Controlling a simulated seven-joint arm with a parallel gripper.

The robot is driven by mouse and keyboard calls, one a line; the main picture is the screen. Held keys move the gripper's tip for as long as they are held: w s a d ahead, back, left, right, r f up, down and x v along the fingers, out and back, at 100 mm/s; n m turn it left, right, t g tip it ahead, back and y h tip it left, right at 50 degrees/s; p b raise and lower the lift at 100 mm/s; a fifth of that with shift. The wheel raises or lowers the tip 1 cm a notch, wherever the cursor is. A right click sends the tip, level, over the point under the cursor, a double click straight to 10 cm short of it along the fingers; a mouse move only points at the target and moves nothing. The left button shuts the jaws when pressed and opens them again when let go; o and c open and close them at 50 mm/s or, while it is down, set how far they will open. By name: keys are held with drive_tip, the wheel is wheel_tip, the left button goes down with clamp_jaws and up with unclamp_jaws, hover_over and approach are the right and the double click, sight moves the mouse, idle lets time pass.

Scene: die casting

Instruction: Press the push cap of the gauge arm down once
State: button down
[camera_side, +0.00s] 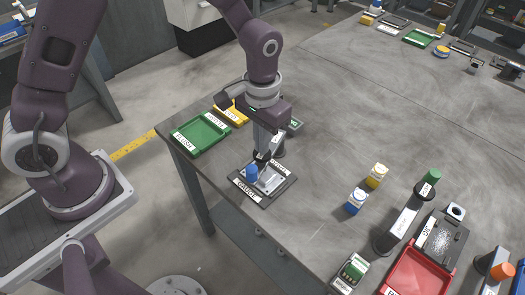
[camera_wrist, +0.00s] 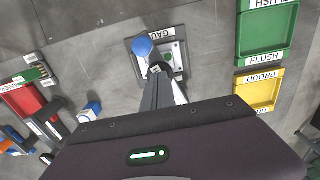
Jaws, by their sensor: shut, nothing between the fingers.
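The gauge (camera_side: 270,183) is a grey plate on a dark labelled base near the table's front-left edge; it also shows in the wrist view (camera_wrist: 180,58). A round blue cap (camera_side: 252,172), apparently the push cap, stands on its left side and shows in the wrist view (camera_wrist: 143,46). My gripper (camera_side: 261,157) is shut and empty, pointing down over the gauge. Its tips in the wrist view (camera_wrist: 158,68) are right beside the blue cap. I cannot tell whether they touch it. The gauge arm is largely hidden behind my fingers.
A green FLUSH tray (camera_side: 201,140) and a yellow PROUD tray (camera_wrist: 258,92) lie beside the gauge. Blue and yellow small blocks (camera_side: 356,201) stand to the right. The table middle is clear.

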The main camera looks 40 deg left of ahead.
drive_tip(key=shift+f, duration=0.95)
idle(0.3)
drive_tip(key=shift+r, duration=4)
drive_tip(key=s+a+r+t, duration=0.2)
drive_tip(key=s+a+r, duration=0.1)
drive_tip(key=s+r, duration=0.4)
drive_tip(key=s+a+r+t, duration=0.2)
drive_tip(key=s+a+r, duration=0.25)
drive_tip(key=r, duration=0.35)
drive_tip(key=s+t, duration=0.1)
drive_tip(key=s, duration=0.7)
drive_tip(key=shift+a+r+t, duration=0.3)
drive_tip(key=shift+a+r, duration=0.05)
drive_tip(key=shift+a, duration=0.1)
drive_tip(key=shift+w, duration=0.1)
